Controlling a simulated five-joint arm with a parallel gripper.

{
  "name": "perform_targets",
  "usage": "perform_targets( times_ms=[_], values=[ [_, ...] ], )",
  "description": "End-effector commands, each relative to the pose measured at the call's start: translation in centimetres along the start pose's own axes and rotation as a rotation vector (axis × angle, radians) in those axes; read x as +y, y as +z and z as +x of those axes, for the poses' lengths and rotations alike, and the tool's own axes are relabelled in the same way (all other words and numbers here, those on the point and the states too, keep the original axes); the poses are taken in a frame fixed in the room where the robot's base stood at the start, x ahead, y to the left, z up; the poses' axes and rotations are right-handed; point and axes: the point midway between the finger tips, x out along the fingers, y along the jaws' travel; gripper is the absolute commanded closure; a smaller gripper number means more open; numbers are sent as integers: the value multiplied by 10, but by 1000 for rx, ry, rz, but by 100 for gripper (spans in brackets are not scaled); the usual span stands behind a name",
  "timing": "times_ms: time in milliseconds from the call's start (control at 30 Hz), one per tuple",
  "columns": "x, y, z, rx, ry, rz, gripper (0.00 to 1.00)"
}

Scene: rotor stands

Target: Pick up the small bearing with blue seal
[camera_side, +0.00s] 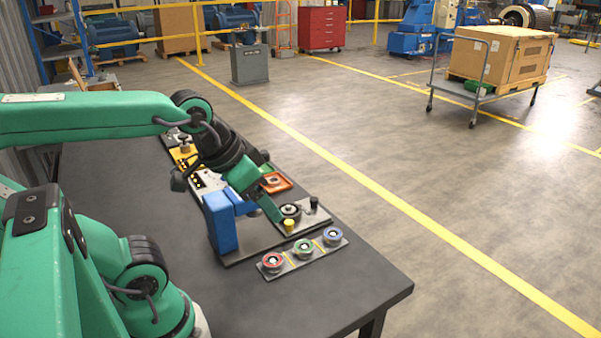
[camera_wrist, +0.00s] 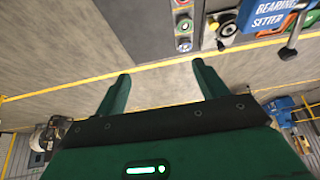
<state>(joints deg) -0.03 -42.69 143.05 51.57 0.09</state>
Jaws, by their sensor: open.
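The small bearing with blue seal (camera_side: 332,236) sits at the right end of a flat grey strip (camera_side: 318,254), next to a green-sealed bearing (camera_side: 302,249) and a red-sealed bearing (camera_side: 272,262). In the wrist view the blue-sealed bearing (camera_wrist: 184,44) shows near the top centre, above and between my fingertips. My gripper (camera_side: 276,214) is up and to the left of it in the side view, apart from it. In the wrist view my gripper (camera_wrist: 161,69) has its two green fingers spread wide with nothing between them.
A blue bearing setter (camera_side: 222,220) stands left of the bearings, with a yellow-topped post (camera_side: 289,225) and a black-topped post (camera_side: 314,203) nearby. An orange tray (camera_side: 275,183) lies behind. The dark table (camera_side: 340,285) is clear in front of the strip.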

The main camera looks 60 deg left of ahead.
Motion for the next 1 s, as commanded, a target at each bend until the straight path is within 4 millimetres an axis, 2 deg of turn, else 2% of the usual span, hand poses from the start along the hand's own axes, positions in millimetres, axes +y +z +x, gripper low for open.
perform_targets(
  times_ms=[267,467,767,1000],
  values=[
    [-3,-18,7,-42,-6,14,28],
    [-9,-43,21,-99,-10,39,28],
    [-20,-81,55,-194,-10,78,28],
    [-31,-107,92,-268,-4,106,28]
  ],
)
